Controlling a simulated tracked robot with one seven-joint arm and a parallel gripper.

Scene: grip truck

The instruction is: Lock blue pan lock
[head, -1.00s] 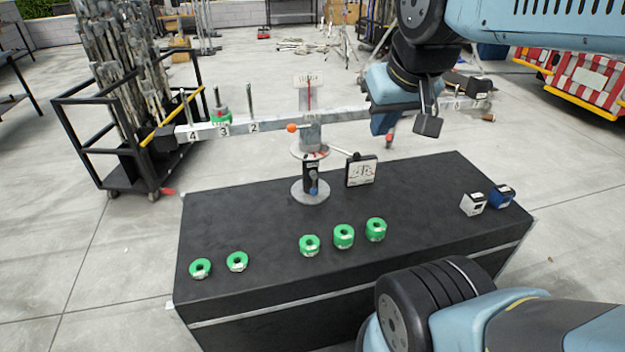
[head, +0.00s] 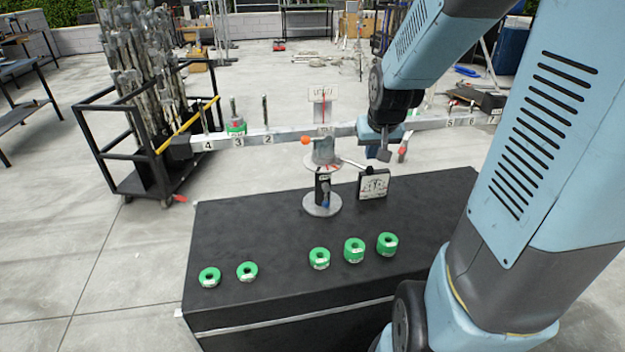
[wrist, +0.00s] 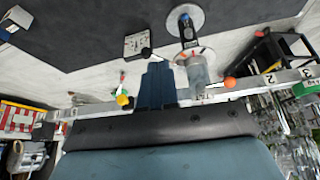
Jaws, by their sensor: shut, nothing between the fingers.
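The balance stand (head: 323,185) stands on the black table, with a small blue lock knob (head: 325,198) low on its post. The blue knob also shows near the round base in the wrist view (wrist: 187,28). A black-tipped lever (head: 357,166) reaches right from the stand, and an orange knob (head: 305,140) is on its left. My gripper (head: 384,150) is shut and empty, right of the post and above the blue knob's height. In the wrist view my gripper (wrist: 157,66) is close to the black lever tip; I cannot tell if they touch.
A long numbered beam (head: 280,135) crosses behind the lever, close to my gripper. A small dial sign (head: 374,184) stands right of the post. Several green ring weights (head: 354,250) lie along the black table (head: 250,215). My arm hides the table's right end.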

